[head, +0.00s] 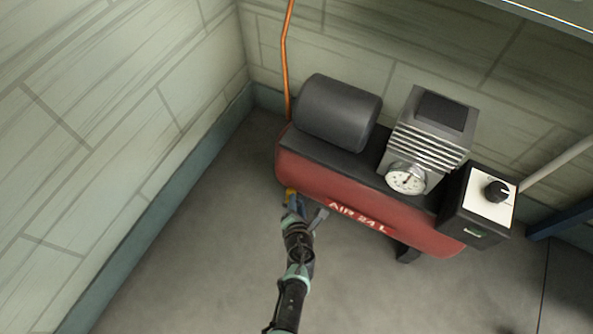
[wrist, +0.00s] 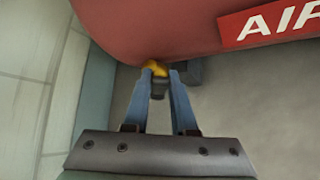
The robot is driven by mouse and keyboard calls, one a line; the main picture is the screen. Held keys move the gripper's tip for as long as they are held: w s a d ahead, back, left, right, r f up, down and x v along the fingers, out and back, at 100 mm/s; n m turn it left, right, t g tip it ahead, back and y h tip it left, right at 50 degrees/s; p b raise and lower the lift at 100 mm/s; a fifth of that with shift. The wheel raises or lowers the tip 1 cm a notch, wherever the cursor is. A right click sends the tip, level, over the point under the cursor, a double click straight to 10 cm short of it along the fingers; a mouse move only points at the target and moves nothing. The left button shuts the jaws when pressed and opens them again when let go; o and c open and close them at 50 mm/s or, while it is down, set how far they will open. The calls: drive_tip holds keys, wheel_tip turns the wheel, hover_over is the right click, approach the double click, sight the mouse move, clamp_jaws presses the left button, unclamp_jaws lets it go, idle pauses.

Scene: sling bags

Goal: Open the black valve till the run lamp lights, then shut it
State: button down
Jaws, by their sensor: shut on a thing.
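The black valve (wrist: 158,92) is a small dark piece with a yellow part (wrist: 155,68) at its top, below the red tank's underside in the wrist view. My gripper (wrist: 160,76) is shut on it, one blue finger on each side. In the head view my gripper (head: 294,208) reaches the lower left end of the tank, where a bit of yellow shows and the rest of the valve is hidden. A small green panel (head: 475,232) on the front of the black box may be the run lamp. I cannot tell whether it is lit.
The red tank (head: 340,200), marked AIR 24 L, carries a dark motor (head: 338,112), a finned block and a round gauge (head: 405,179). A black control box has a black knob (head: 497,190). An orange pipe (head: 286,60) rises behind. Floor in front is clear; walls stand left and behind.

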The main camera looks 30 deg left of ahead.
drive_tip(key=shift+f, duration=0.1)
drive_tip(key=c, duration=0.7)
unclamp_jaws()
drive_tip(key=p+v, duration=0.8)
drive_tip(key=v, duration=0.5)
